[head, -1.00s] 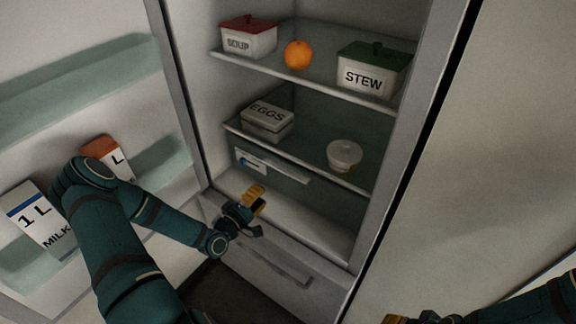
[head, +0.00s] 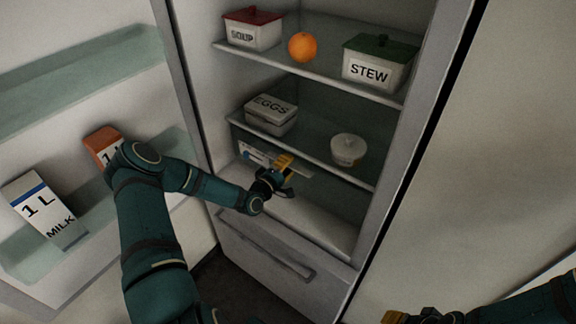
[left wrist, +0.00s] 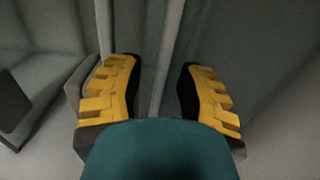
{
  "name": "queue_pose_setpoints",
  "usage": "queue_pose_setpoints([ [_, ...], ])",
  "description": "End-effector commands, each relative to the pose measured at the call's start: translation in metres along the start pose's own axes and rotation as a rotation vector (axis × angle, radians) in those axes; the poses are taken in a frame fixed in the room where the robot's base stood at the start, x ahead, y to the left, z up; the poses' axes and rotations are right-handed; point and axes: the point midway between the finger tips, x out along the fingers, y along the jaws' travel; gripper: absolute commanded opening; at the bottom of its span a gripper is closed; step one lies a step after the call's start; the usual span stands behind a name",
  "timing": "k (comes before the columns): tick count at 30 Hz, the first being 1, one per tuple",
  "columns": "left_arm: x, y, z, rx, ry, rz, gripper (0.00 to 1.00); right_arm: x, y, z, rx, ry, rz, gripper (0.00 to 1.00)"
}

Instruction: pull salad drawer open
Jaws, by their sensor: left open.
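Inside the open fridge, under the shelf with the eggs, a pale strip with a blue mark (head: 254,151) runs across what looks like the salad drawer; its wording is too small to read. My left gripper (head: 287,171) is at the right part of this strip and hides some of it. In the left wrist view, its two yellow-and-black fingers (left wrist: 160,85) are apart. A pale bar (left wrist: 166,50) runs between and beyond them; I cannot tell whether they touch it. My right gripper (head: 425,317) is partly cut off at the bottom right edge.
An egg box (head: 271,115) and white lidded bowl (head: 348,150) stand on the shelf above. A closed lower drawer (head: 310,289) with a long handle is below. The open door at the left holds milk (head: 45,208) and an orange-topped carton (head: 101,143).

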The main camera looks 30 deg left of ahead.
Motion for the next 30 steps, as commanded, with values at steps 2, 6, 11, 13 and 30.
queue_pose_setpoints([
  [2,0.001,0.000,0.000,0.000,0.000,0.000,0.37,0.000,0.000,0.000,0.000,0.000,0.000,0.47],
  [6,0.001,0.000,0.000,0.000,0.000,0.000,0.37,0.000,0.000,0.000,0.000,0.000,0.000,0.47],
  [11,0.000,0.000,0.000,0.000,0.000,0.000,0.00,0.000,0.000,0.000,0.000,0.000,0.000,0.47],
  [13,0.000,0.000,0.000,0.000,0.000,0.000,0.00,0.000,0.000,0.000,0.000,0.000,0.000,0.47],
  [30,-0.036,0.000,0.000,-0.001,0.001,-0.003,0.00,-0.002,-0.001,-0.001,0.000,0.001,0.000,0.47],
])
